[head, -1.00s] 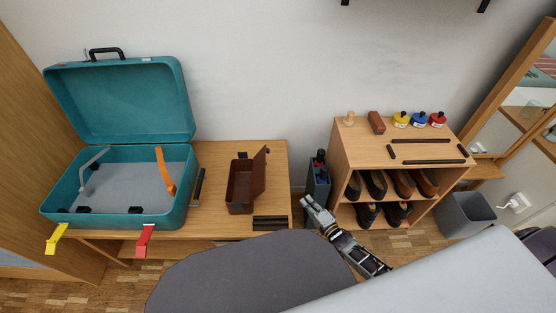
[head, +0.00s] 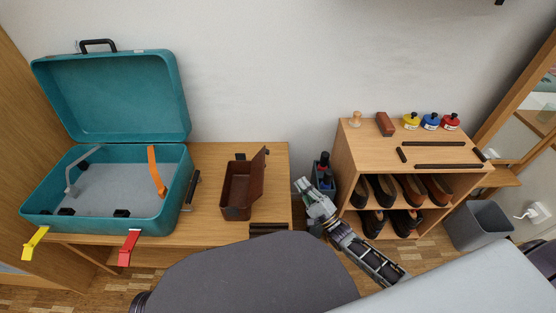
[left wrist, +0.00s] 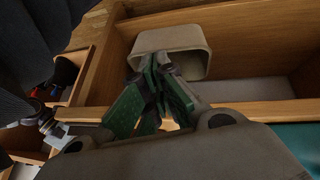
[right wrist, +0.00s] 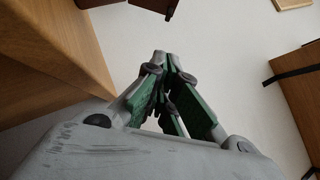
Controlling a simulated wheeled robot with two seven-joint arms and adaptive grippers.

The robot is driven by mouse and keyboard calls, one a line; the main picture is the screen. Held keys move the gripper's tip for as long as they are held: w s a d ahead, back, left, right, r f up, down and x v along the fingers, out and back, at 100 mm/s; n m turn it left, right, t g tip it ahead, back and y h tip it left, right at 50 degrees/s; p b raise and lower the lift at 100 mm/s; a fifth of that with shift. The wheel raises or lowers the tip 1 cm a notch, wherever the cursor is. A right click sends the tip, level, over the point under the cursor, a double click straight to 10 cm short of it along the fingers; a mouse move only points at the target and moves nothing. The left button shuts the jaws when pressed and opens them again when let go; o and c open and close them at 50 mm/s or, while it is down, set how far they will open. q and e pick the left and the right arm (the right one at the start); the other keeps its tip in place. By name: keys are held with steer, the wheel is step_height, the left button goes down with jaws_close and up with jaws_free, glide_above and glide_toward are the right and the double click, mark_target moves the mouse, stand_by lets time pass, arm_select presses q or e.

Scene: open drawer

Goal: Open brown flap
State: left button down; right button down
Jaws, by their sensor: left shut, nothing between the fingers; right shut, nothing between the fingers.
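The small brown box (head: 238,197) stands on the wooden desk in the head view. Its brown flap (head: 261,172) stands raised along the box's right side, and the box's inside shows. My right gripper (head: 300,183) is shut and empty, to the right of the desk's edge and apart from the box. Its closed fingers show in the right wrist view (right wrist: 166,62). My left gripper is outside the head view. In the left wrist view (left wrist: 157,70) its fingers are shut and empty, in front of a grey-beige container (left wrist: 172,42) in a wooden compartment.
An open teal suitcase (head: 110,100) stands at the left of the desk (head: 215,155). A dark holder with bottles (head: 323,175) is close beside my right gripper. A wooden shoe rack (head: 360,140) with jars on top is to the right. A grey bin (head: 478,226) stands beyond it.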

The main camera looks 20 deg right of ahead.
arm_select(q)
steer(key=shift+f, duration=0.1)
arm_select(e)
steer(key=shift+w, duration=0.1)
